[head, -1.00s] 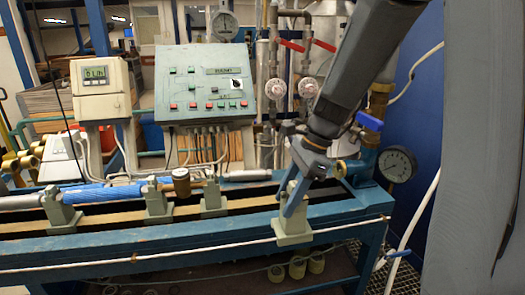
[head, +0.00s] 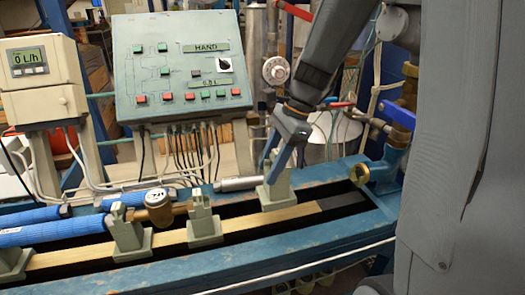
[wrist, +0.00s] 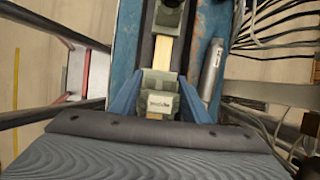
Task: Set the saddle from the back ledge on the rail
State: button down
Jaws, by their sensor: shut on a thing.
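My gripper (head: 276,155) is shut on a grey-green saddle (head: 279,190), with its blue fingers on either side. The saddle is upright over the far right part of the rail (head: 270,217), a pale strip in a dark channel. I cannot tell whether its base touches the rail. In the wrist view the saddle (wrist: 158,88) sits between the two blue fingers, in line with the pale strip (wrist: 163,55) and another saddle (wrist: 168,15). The back ledge (head: 330,172) is the blue beam behind the channel.
A silver cylinder (head: 240,183) lies close left of my held saddle. A brass fitting (head: 385,172) is at the right end.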

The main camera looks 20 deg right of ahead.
aim_at(266, 192)
jog(key=shift+w+f, duration=0.1)
jog(key=shift+w, duration=0.3)
notch_tip(266, 192, down, 6)
jog(key=b, duration=0.6)
jog(key=shift+r, duration=0.25)
jog(key=shift+s+a+f+p, duration=0.15)
jog(key=shift+f+p, duration=0.15)
jog(key=shift+p, duration=0.4)
jog(key=shift+f, duration=0.15)
jog(key=shift+f, duration=0.8)
jog(key=shift+f+b, duration=0.3)
dwell(0.9)
jog(key=c, duration=0.9)
grip_release()
